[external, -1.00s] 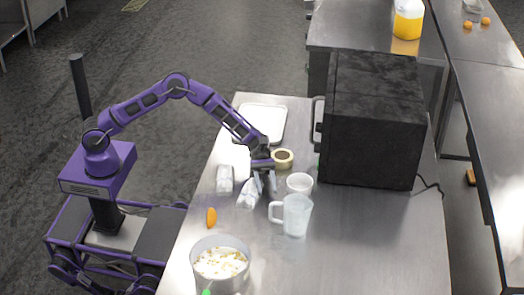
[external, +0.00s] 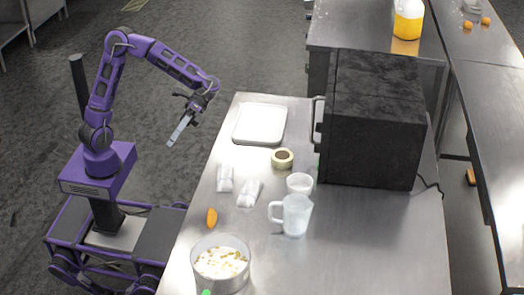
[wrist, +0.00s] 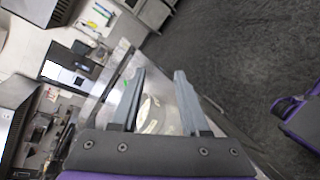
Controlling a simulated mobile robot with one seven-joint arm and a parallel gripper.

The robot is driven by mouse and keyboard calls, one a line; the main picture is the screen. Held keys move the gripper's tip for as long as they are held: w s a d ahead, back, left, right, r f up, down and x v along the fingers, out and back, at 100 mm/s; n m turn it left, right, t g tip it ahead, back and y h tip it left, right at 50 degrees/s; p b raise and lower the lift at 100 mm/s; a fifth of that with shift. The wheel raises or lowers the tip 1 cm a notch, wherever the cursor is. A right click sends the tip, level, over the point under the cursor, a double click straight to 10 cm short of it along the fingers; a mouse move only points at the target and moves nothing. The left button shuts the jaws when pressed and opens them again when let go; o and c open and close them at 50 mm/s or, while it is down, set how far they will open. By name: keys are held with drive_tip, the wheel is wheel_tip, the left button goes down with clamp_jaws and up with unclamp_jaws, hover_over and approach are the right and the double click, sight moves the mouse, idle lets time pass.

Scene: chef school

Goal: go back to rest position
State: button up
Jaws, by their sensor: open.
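My gripper (external: 181,130) is raised in the air to the left of the steel table (external: 350,240), over the floor near the table's left edge. Its jaws are open and nothing is between them. In the wrist view my gripper (wrist: 158,95) shows two grey fingers spread apart, with part of the table and a round pale container behind them.
Floor is open behind my arm.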

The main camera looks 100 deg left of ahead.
drive_tip(key=s+a+f+m+g+y, duration=0.1)
drive_tip(key=s+f+m+g+y, duration=0.35)
drive_tip(key=s, duration=0.75)
drive_tip(key=s+a+f+m+g+y, duration=0.1)
drive_tip(key=s+f+m+y, duration=0.1)
drive_tip(key=s+f+y, duration=0.65)
drive_tip(key=w+a+r+n+t+y+p, duration=0.2)
drive_tip(key=a+t+p, duration=0.1)
drive_tip(key=a+t, duration=0.4)
drive_tip(key=w+a+r+t+p, duration=0.2)
drive_tip(key=w+r+t, duration=0.3)
drive_tip(key=r+t, duration=0.3)
drive_tip(key=shift+w+a+r+n, duration=0.35)
drive_tip(key=shift+a+r, duration=0.35)
